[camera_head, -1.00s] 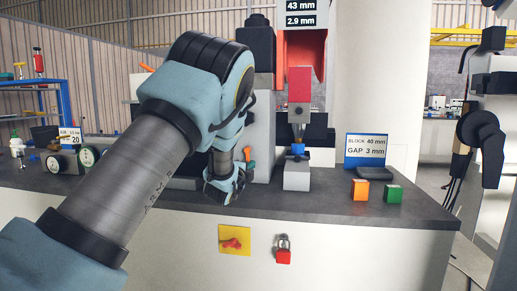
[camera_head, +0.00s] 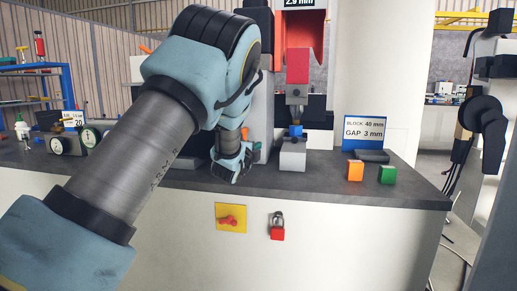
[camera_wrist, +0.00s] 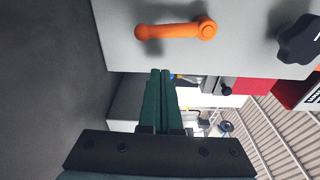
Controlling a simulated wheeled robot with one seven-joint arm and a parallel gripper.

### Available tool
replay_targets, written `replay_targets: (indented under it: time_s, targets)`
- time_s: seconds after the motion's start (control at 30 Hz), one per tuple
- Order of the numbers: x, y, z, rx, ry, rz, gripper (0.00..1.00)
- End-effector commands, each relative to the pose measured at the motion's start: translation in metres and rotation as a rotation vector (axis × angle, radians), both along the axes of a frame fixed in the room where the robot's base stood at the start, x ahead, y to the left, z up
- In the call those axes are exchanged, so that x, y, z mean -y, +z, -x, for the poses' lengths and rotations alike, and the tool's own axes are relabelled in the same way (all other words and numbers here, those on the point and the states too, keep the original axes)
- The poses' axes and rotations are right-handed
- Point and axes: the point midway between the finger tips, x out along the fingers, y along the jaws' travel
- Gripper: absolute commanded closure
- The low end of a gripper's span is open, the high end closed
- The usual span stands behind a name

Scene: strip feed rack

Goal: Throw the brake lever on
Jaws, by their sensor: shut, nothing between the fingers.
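An orange lever (camera_wrist: 170,30) is mounted on a light grey panel (camera_wrist: 120,48) in the wrist view. Its round hub is at the right and its arm points left in that picture. My gripper (camera_wrist: 161,72) has two dark green fingers pressed together and empty. The fingertips lie just below the lever in the picture, apart from it, by the panel's edge. In the head view my wrist (camera_head: 230,158) is low over the bench, beside the grey press column; the fingers and most of the lever are hidden behind it.
A black knob (camera_wrist: 300,40) sits beside the lever. A red press head (camera_head: 297,68) stands above a grey block (camera_head: 292,155). Gauges (camera_head: 72,143) stand left.

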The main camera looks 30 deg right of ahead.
Motion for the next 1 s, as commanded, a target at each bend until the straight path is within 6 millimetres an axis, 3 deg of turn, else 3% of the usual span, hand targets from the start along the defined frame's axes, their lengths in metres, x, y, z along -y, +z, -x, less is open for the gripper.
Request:
replay_targets:
  time_s: [0.5, 1.0]
  targets:
    - [-0.06, -0.001, 0.05, -0.001, -0.001, 0.0, 1.0]
    - [-0.066, -0.001, 0.054, 0.0, -0.001, 0.0, 1.0]
